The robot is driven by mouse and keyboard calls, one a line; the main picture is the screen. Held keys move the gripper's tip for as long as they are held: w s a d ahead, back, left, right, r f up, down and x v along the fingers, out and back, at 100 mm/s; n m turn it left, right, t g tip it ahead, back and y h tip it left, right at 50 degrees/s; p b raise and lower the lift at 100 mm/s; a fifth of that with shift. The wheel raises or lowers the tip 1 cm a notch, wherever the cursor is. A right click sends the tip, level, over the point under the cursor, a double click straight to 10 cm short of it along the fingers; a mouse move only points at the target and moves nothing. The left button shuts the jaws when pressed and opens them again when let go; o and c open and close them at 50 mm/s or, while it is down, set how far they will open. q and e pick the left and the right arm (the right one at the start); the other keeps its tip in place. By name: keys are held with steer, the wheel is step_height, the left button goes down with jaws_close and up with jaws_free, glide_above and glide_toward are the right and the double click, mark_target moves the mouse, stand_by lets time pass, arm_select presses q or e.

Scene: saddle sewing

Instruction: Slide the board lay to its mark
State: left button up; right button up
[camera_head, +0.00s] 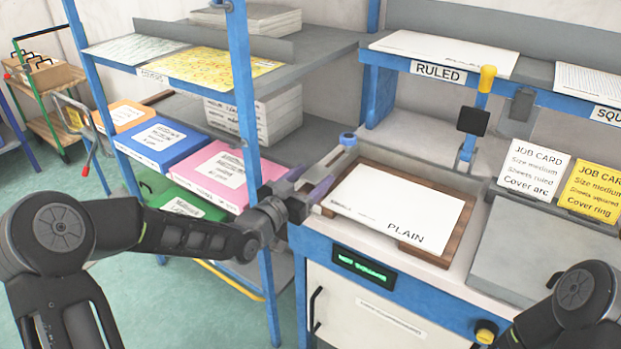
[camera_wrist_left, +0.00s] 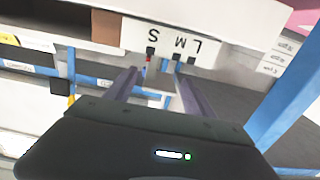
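My left gripper (camera_head: 318,190) is at the left edge of the bench, beside the wooden tray (camera_head: 459,236) that holds white sheets marked PLAIN (camera_head: 400,200). In the left wrist view its two fingers (camera_wrist_left: 157,82) are apart. A white scale strip (camera_wrist_left: 205,47) lettered S, M and L lies beyond the fingertips, upside down, with small dark marks. A small grey-blue piece with a bit of red shows between the fingertips; I cannot tell if it is the board lay or if they touch it. A grey bar (camera_head: 330,163) with a blue knob (camera_head: 348,139) stands just behind the gripper.
A blue-framed shelf (camera_head: 245,90) with coloured boxes (camera_head: 218,174) stands close to my left arm. Job cards (camera_head: 535,167) and a grey slab (camera_head: 530,250) are at the right. A display with green text (camera_head: 364,266) is on the bench front. My right arm shows at lower right, gripper outside the picture.

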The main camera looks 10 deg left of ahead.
arm_select(q)
steer(key=shift+s+a, duration=0.1)
steer(key=v, duration=0.7)
steer(key=shift+s+b, duration=0.3)
steer(key=shift+b, duration=0.05)
